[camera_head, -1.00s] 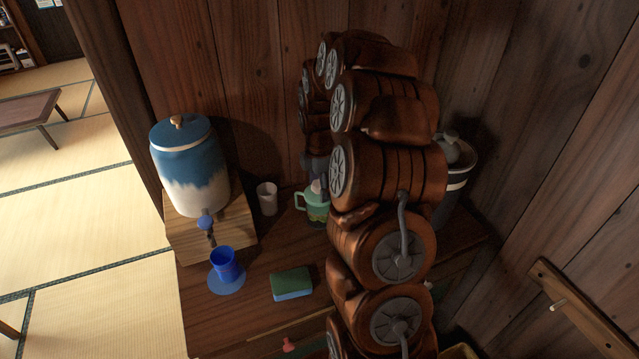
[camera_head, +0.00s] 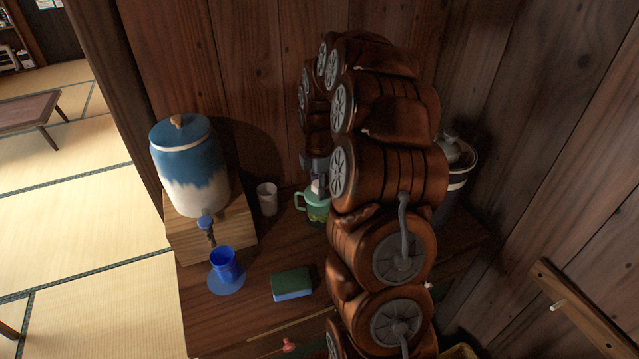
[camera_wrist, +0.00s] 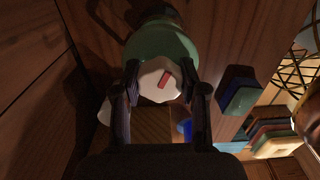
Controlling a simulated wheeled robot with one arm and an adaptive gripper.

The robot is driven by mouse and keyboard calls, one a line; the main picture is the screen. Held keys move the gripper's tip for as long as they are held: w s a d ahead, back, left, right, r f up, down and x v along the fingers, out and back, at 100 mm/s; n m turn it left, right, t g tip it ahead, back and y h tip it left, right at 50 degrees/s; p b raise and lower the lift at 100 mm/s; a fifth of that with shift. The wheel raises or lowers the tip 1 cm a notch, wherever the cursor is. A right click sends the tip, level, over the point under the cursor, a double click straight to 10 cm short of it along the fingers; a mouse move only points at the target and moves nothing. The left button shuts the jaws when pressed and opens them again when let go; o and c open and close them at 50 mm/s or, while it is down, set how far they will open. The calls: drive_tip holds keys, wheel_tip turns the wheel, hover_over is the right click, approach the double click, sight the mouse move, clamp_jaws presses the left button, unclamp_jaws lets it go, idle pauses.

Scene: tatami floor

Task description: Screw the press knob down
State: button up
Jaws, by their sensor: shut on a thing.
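The press knob (camera_wrist: 152,82) is a pale, many-sided cap with a red mark in the wrist view. It sits at the end of a rounded green body (camera_wrist: 158,42). My gripper (camera_wrist: 160,84) is shut on the knob, one dark finger on each side. In the head view the green body (camera_head: 313,209) with a side handle stands on the wooden counter near the wall. My arm hides its right part, and only a small pale bit of the knob (camera_head: 316,187) shows. I cannot tell how far the knob is screwed in.
A white cup (camera_head: 267,199) stands close left of the green body. A blue-and-white dispenser (camera_head: 192,180) on a wooden stand, a blue cup (camera_head: 224,265) and a green-blue sponge (camera_head: 291,284) are on the counter (camera_head: 240,312). A dark, white-banded container (camera_head: 458,181) stands behind my arm.

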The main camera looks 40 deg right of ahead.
drive_tip(key=shift+s+a+f, duration=0.1)
drive_tip(key=shift+s+f, duration=0.05)
drive_tip(key=shift+f, duration=0.25)
drive_tip(key=shift+o, duration=0.2)
drive_tip(key=shift+f+m+b, duration=0.15)
drive_tip(key=shift+m+b, duration=0.15)
drive_tip(key=shift+b, duration=0.2)
drive_tip(key=shift+o, duration=0.9)
drive_tip(key=m+b, duration=0.1)
drive_tip(key=m, duration=0.1)
drive_tip(key=shift+m+b, duration=0.3)
drive_tip(key=shift+b, duration=0.05)
drive_tip(key=m+b, duration=0.2)
drive_tip(key=m, duration=0.3)
drive_tip(key=shift+b, duration=0.3)
drive_tip(key=shift+m, duration=0.9)
drive_tip(key=m+b, duration=0.2)
drive_tip(key=m, duration=0.2)
drive_tip(key=shift+c, duration=0.3)
drive_tip(key=m+b, duration=0.1)
drive_tip(key=m, duration=0.5)
drive_tip(key=shift+r, duration=0.2)
